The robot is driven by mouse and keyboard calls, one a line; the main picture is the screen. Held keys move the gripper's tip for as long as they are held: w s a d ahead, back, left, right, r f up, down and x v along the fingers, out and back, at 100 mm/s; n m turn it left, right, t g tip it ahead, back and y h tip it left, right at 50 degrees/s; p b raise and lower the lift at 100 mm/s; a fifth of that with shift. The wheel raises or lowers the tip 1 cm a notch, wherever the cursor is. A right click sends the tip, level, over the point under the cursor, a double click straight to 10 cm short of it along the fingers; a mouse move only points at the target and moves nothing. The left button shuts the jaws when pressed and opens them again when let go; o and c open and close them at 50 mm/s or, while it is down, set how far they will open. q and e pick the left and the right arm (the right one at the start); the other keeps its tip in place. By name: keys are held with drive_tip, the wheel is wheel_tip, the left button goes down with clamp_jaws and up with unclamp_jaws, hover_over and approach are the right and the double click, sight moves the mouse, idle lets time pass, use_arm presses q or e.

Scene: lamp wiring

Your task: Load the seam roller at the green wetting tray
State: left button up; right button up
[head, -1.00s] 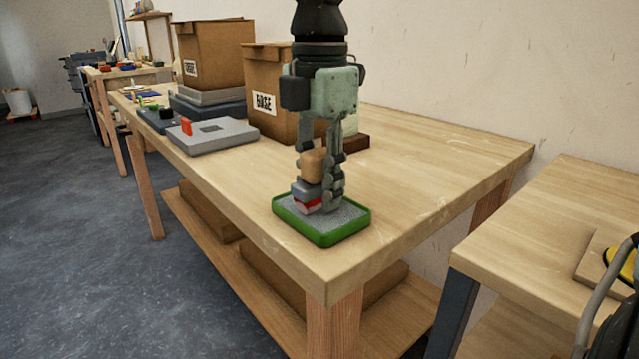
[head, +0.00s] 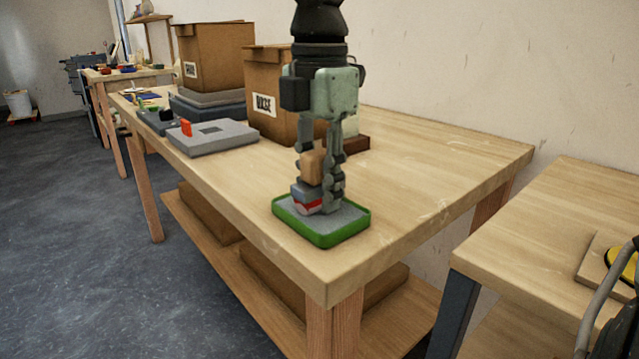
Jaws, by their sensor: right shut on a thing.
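The green wetting tray (head: 345,238), with a grey speckled inside, lies near the front corner of the wooden table. My right gripper (head: 322,190) points straight down over the tray and is shut on the seam roller (head: 308,200). The roller shows a tan wooden part on top and a blue-grey and red part below. Its lower end is at the tray's grey surface; I cannot tell whether it touches. The fingers hide part of the roller. My left gripper is not in view.
Cardboard boxes (head: 268,85) stand behind the gripper on the table (head: 440,165). A grey plate with a red piece (head: 212,138) lies to the left. The table right of the tray is clear. Another table (head: 540,230) stands at the right, across a gap.

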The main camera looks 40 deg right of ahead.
sight(319, 152)
drive_tip(key=shift+r+p, duration=2)
drive_tip(key=shift+r, duration=1.5)
